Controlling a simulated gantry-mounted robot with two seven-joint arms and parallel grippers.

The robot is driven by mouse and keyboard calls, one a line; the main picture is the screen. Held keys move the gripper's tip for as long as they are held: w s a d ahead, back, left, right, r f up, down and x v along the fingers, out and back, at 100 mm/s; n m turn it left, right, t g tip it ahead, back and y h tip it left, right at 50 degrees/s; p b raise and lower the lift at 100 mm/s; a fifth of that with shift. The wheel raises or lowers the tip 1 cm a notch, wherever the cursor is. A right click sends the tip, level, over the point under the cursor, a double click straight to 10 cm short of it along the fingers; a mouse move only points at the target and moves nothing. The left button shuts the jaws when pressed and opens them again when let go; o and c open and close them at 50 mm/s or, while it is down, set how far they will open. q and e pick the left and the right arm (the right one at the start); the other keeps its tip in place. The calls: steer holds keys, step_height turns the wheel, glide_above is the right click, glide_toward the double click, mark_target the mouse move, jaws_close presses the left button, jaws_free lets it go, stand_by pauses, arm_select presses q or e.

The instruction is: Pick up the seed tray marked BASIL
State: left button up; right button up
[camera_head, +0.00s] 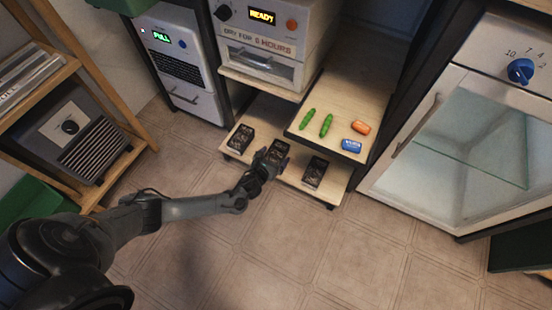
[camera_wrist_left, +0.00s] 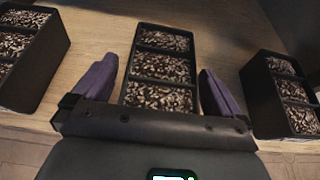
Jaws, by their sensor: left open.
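Three black seed trays filled with dark, speckled soil stand on the low wooden shelf. In the head view they are the left tray (camera_head: 240,138), the middle tray (camera_head: 279,149) and the right tray (camera_head: 315,172). I cannot read a BASIL marking on any of them. My left gripper (camera_head: 266,163) is at the near end of the middle tray. In the left wrist view, the open purple fingers of that gripper (camera_wrist_left: 160,92) are on either side of the middle tray (camera_wrist_left: 162,68), with gaps visible. The left tray (camera_wrist_left: 30,60) and right tray (camera_wrist_left: 283,95) stand outside the fingers. My right gripper is not in view.
A higher wooden shelf (camera_head: 310,140) overhangs the low shelf (camera_head: 232,153) at the right, holding two green objects (camera_head: 317,122), an orange item (camera_head: 361,127) and a blue item (camera_head: 351,145). A glass-fronted cabinet (camera_head: 470,120) stands right. The tiled floor in front is clear.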

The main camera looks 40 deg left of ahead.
arm_select(q)
steer(key=shift+w+f, duration=0.15)
steer(key=shift+w, duration=0.25)
steer(key=shift+s, duration=0.1)
steer(key=shift+c, duration=0.8)
steer(key=c, duration=0.9)
steer(key=shift+c, duration=0.2)
